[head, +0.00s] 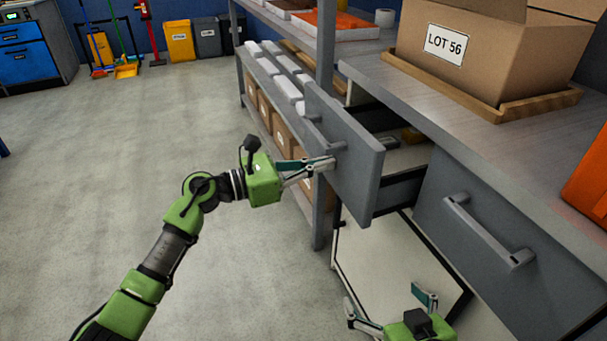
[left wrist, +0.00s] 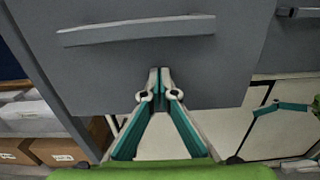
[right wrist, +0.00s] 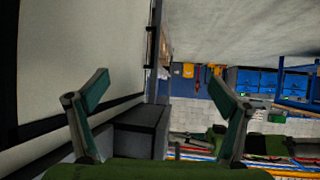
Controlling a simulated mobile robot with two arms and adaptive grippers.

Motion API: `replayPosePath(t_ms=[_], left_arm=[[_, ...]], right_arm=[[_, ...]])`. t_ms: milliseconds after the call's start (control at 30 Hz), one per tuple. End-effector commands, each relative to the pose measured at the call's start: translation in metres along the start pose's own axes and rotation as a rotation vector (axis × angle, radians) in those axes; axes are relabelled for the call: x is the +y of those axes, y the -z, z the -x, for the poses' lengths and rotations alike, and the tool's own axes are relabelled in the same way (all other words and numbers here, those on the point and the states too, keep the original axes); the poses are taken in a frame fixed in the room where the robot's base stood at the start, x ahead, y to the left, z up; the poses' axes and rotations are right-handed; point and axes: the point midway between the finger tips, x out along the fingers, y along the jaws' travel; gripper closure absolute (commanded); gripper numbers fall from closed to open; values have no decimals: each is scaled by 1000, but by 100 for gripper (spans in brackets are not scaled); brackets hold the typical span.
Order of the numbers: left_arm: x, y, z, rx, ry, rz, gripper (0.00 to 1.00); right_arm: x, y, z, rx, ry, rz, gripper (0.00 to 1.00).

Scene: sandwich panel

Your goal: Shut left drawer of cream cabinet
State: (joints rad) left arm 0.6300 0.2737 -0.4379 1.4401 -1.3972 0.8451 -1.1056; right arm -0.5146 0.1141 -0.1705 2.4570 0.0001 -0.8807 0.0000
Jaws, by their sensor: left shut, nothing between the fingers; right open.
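The left drawer (head: 358,170) of the cabinet stands open, its grey front pulled out from the worktop. Its bar handle (head: 318,133) faces left in the head view and also shows in the left wrist view (left wrist: 140,31). My left gripper (head: 333,163) is shut and empty, its fingertips at the drawer front below the handle; I cannot tell whether they touch. In the left wrist view the fingertips (left wrist: 160,72) overlap the grey front. My right gripper (head: 384,297) is open and empty, low in front of the cabinet's pale lower panel (head: 385,262).
The right drawer (head: 470,245) looks closed, with its handle (head: 488,232) sticking out. A cardboard box (head: 490,50) sits on a wooden tray on the worktop. A shelf rack (head: 321,215) with boxes stands left of the drawer. The floor (head: 150,130) at left is clear.

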Motion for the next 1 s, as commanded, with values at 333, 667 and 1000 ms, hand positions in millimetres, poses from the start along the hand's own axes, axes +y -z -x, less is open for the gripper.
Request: replayPosePath(t_ms=[333,667,1000], left_arm=[[0,2,-73,-1,1,-1,100],[0,1,-111,0,0,-1,100],[0,-1,-120,-2,-2,0,100]], right_arm=[[-15,109,12,512,32,-3,7],[-22,169,54,850,51,-12,7],[-24,181,68,932,56,-15,7]])
